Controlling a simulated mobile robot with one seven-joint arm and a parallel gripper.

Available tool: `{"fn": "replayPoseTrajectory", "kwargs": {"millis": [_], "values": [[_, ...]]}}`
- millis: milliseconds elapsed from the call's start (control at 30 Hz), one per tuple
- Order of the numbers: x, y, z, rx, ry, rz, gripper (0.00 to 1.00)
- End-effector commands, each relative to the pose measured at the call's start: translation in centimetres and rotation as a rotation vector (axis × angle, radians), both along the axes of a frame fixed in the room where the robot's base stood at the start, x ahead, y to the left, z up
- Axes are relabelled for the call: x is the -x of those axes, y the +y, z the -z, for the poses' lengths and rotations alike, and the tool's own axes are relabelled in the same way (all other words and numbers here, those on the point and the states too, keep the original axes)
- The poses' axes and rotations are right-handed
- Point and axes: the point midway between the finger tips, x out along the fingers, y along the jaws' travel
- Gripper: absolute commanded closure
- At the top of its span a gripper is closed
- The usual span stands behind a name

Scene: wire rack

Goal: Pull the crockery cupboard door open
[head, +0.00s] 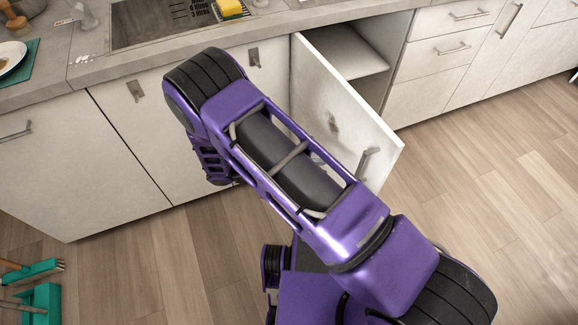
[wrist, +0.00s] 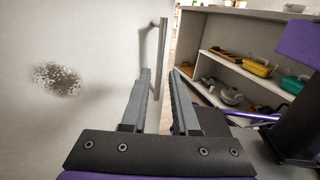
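The white cupboard door (head: 340,105) stands partly open in the head view, swung out from its left side, with a bare shelf (head: 345,50) inside. Its grey bar handle (head: 368,163) is near the free edge. In the wrist view the door (wrist: 60,110) fills the left side. The handle (wrist: 162,45) stands upright there, its lower part in line with the gap between my fingertips. My gripper (wrist: 160,75) is open, its two fingers apart. I cannot tell whether a finger touches the handle. In the head view my arm hides the gripper.
Closed cupboards (head: 130,140) lie left of the opening and drawers (head: 435,65) to its right. The counter (head: 80,60) runs above. A teal dustpan (head: 40,303) and brush lie on the floor at lower left. Shelves (wrist: 240,75) with several items show in the wrist view.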

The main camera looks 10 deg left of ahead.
Motion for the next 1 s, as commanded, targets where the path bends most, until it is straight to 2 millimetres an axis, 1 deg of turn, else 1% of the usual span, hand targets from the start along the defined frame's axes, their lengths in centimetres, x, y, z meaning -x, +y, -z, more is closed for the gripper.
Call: {"fn": "replayPoseTrajectory", "kwargs": {"millis": [33, 100, 200, 333, 500, 1000], "values": [[0.2, 1.3, 0.1, -0.002, -0.001, -0.002, 0.72], [0.3, 2.7, 0.1, -0.001, -0.001, -0.003, 0.72], [0.5, 4.3, 0.1, -0.001, -0.002, -0.001, 0.72], [0.7, 5.7, 0.1, 0.0, 0.0, -0.001, 0.72], [0.7, 6.2, 0.0, 0.001, 0.0, 0.0, 0.72], [0.7, 6.2, -0.1, -0.002, -0.003, 0.001, 0.72]]}}
